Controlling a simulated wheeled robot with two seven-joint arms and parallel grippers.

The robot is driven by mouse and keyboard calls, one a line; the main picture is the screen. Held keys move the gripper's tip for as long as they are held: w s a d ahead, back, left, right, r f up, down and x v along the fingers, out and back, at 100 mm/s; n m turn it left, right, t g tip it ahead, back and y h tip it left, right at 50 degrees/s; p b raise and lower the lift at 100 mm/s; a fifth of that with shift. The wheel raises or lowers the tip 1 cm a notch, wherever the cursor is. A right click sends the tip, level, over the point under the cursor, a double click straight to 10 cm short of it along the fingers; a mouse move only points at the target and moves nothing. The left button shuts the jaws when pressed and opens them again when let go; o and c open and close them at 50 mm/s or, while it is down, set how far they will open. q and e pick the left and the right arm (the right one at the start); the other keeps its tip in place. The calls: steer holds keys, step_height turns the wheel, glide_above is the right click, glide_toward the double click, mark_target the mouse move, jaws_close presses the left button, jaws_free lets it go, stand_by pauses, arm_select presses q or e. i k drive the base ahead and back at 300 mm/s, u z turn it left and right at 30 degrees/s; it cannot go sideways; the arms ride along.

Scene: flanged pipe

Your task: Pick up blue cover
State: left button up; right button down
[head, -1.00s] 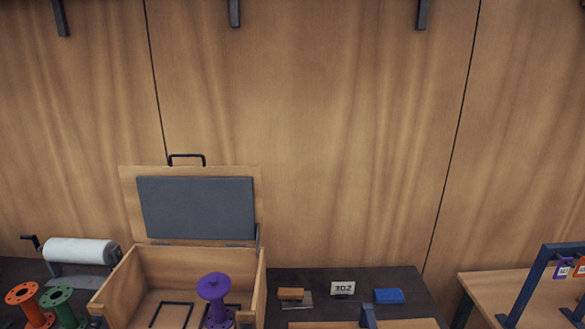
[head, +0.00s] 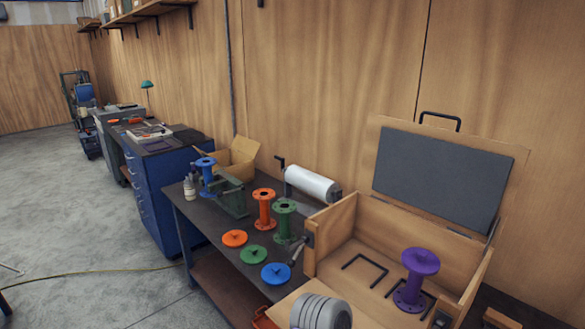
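The blue cover (head: 276,274) is a flat round disc with a small knob on top. It lies on the dark workbench (head: 226,262) near its front edge, left of the open wooden box. A green cover (head: 253,254) and an orange cover (head: 235,238) lie in a row beyond it. A blue flanged pipe (head: 206,178) stands upright farther back by a green vise-like fixture (head: 232,200).
An orange flanged pipe (head: 264,208) and a green one (head: 285,220) stand behind the covers. A dark-handled tool (head: 298,250) lies right of the blue cover. The open wooden box (head: 345,222) holds a purple pipe (head: 418,268). A white roll (head: 312,184) sits behind.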

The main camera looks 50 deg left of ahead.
mark_target(274, 274)
steer(key=u, duration=2.2)
